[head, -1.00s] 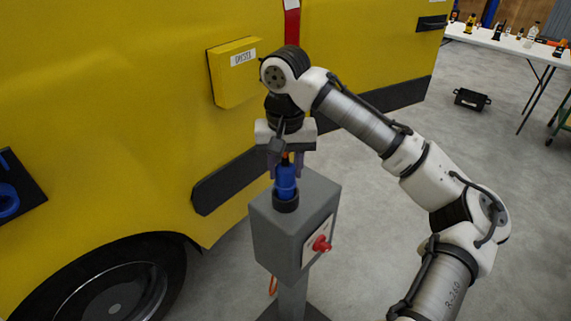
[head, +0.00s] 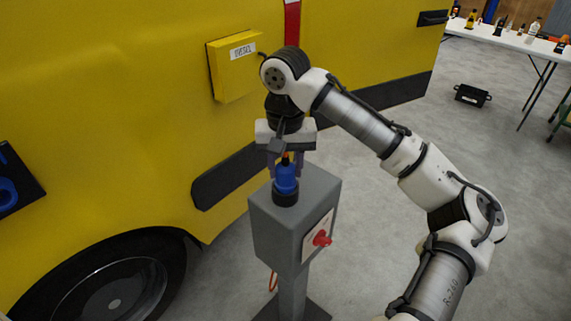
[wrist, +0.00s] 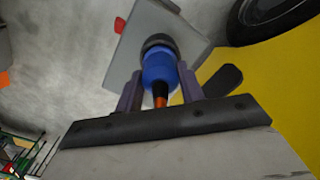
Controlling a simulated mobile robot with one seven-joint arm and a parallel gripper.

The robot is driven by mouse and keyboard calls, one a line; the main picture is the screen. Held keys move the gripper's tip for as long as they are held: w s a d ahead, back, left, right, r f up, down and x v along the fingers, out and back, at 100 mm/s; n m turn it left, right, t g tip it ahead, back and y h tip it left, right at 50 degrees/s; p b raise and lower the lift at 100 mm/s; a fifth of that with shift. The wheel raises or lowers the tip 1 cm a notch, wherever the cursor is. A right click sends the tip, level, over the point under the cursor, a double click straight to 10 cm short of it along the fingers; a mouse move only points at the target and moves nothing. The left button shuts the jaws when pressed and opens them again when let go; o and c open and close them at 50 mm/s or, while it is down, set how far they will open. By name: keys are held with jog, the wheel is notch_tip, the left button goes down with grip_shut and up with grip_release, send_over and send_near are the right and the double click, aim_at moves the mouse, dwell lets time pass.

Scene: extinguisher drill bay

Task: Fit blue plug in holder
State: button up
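The blue plug (head: 285,180) stands upright in a black socket (head: 285,198) on top of a grey pedestal box (head: 270,226). Its narrow black and orange tail points up toward my gripper. My gripper (head: 285,168) is directly above, pointing down, with one finger on each side of the plug's upper part. In the wrist view the plug (wrist: 159,68) lies between the two purple fingers, with slim gaps beside it, so my gripper (wrist: 159,82) looks open. A black plate with a blue ring-shaped fitting (head: 8,190) is on the yellow vehicle at the left edge, partly cut off.
The yellow vehicle (head: 110,120) fills the left and back, with a protruding yellow box (head: 236,72) behind my gripper. A red button (head: 321,238) is on the pedestal's front. A white table (head: 510,42) and a black crate (head: 472,95) stand far right. Open floor lies between.

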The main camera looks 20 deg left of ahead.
jog(key=o, duration=0.5)
